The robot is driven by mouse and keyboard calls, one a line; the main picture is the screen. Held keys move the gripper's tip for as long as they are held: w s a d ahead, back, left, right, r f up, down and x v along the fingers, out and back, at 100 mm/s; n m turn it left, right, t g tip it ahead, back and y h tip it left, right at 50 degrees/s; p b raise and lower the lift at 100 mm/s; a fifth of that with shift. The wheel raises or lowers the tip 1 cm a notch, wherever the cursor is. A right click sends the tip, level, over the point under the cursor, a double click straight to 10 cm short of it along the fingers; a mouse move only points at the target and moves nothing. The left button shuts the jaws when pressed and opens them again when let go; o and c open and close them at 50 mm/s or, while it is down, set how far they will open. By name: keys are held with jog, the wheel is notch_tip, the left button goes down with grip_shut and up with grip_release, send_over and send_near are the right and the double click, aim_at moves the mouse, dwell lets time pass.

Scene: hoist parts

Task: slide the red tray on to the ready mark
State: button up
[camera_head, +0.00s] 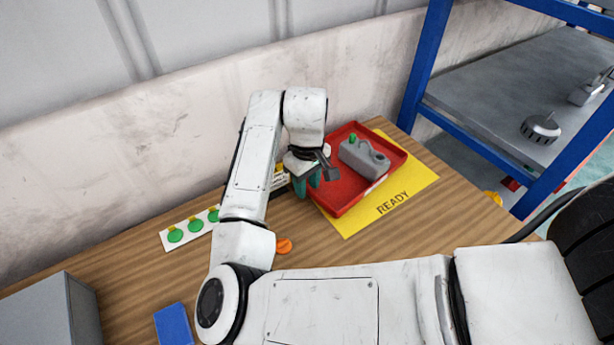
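The red tray (345,205) lies on the wooden table against the back wall. It covers part of the yellow mark lettered READY (405,198). Yellow shows along the tray's front and right sides; its back left part seems to reach past the mark, but the mark's edge there is hidden. My gripper (308,184), with green fingertips, points down at the tray's left side. Whether it touches the rim, and how far its fingers are apart, is unclear.
A white strip with green discs (176,236) lies left of my arm. An orange piece (284,246), a blue block (174,325) and a grey box (50,315) are nearer the front. A blue-framed shelf (480,152) stands right of the table.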

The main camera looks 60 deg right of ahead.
jog(key=shift+c, duration=0.4)
grip_shut()
